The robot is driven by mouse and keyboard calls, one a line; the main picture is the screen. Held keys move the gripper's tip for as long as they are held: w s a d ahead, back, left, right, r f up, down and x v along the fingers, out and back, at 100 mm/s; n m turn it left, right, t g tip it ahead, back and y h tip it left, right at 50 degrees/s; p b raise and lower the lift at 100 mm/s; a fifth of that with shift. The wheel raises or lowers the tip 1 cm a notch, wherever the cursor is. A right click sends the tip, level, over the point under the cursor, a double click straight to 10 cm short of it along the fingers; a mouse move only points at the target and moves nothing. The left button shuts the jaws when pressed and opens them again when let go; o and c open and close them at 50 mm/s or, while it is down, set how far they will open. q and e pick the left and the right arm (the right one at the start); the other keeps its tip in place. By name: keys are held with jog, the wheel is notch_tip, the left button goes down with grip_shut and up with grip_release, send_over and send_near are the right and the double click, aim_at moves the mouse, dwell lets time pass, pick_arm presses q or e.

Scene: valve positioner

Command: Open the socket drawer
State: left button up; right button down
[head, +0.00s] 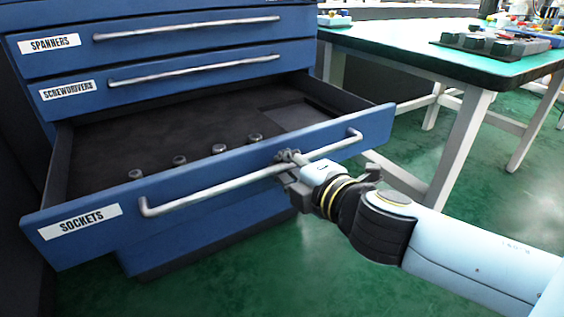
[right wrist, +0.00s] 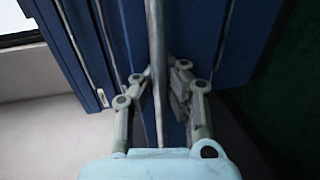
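The socket drawer (head: 230,160), blue with a "SOCKETS" label (head: 79,222), stands pulled well out of the cabinet, its dark inside showing. Several small metal sockets (head: 179,160) stand in a row in it. Its long silver handle (head: 215,187) runs along the front, and the bar (right wrist: 157,70) also crosses the right wrist view. My right gripper (head: 287,160) is at the right part of the handle. In the right wrist view its fingers (right wrist: 160,90) lie on both sides of the bar, close in, shut on it. My left gripper is not in view.
Above are the shut "SPANNERS" drawer (head: 140,45) and "SCREWDRIVERS" drawer (head: 180,78). A green-topped workbench (head: 400,50) with white legs stands at the right, carrying trays and parts. Green floor (head: 420,180) lies open between the drawer and the bench.

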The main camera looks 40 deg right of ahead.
jog(key=c, duration=1.3)
grip_release()
jog(key=shift+c, duration=0.2)
jog(key=shift+s, duration=0.1)
jog(key=v, duration=1.2)
jog(key=shift+r, duration=0.1)
